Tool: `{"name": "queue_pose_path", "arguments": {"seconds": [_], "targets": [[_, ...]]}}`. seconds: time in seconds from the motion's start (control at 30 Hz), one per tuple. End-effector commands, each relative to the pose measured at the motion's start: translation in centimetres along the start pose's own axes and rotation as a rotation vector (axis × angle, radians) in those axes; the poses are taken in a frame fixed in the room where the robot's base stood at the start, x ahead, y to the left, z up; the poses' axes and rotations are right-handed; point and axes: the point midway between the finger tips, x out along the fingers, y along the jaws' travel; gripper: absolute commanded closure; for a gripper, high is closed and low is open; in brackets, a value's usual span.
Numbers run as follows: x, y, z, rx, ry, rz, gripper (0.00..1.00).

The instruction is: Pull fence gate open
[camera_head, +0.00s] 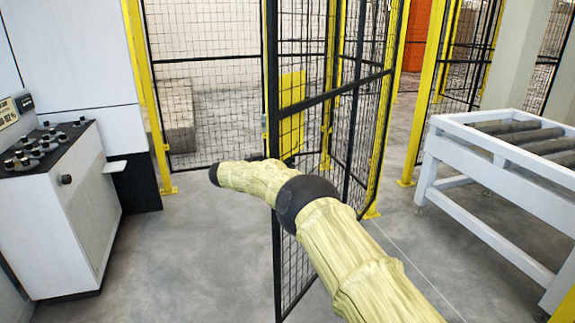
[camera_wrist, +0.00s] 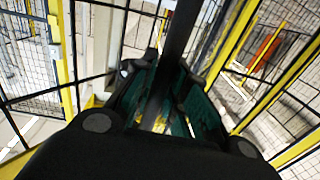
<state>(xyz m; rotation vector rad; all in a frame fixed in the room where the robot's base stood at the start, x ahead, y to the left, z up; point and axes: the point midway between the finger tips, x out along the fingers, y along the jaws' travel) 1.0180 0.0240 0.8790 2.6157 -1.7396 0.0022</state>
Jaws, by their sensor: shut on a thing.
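The fence gate (camera_head: 318,118) is a black wire-mesh panel with a dark frame. In the head view it stands at an angle, its near vertical edge swung out toward me and its far side by a yellow post (camera_head: 384,90). My gripper (camera_wrist: 165,100) shows in the wrist view with green-faced fingers on both sides of a dark upright bar (camera_wrist: 180,35), shut on it. The bar appears to be the gate's frame edge. In the head view my yellow-sleeved arm crosses the gate's lower part, and my fingers are hidden there.
A control console (camera_head: 75,205) with knobs stands at the left. A white roller conveyor (camera_head: 495,155) stands at the right. Another mesh fence panel (camera_head: 205,75) and a yellow post (camera_head: 146,100) are at back left. Grey floor (camera_head: 190,250) is clear between console and gate.

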Motion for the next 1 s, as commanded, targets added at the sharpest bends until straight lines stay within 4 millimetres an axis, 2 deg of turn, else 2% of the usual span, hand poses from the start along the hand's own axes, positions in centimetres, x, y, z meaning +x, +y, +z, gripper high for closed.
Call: {"name": "queue_pose_path", "arguments": {"seconds": [0.03,0.27,0.3,0.4,0.8,1.0], "targets": [[0.6,-0.1,-0.6,0.006,0.004,0.004,1.00],[0.6,-0.1,-0.6,0.006,0.004,0.004,1.00],[0.6,-0.1,-0.6,0.006,0.004,0.004,0.80],[0.4,-0.1,-0.5,0.005,0.004,0.002,0.63],[-0.5,-0.1,-0.1,0.002,0.001,-0.003,0.63],[-2.9,-0.3,-0.1,0.001,0.001,-0.006,0.63]]}}
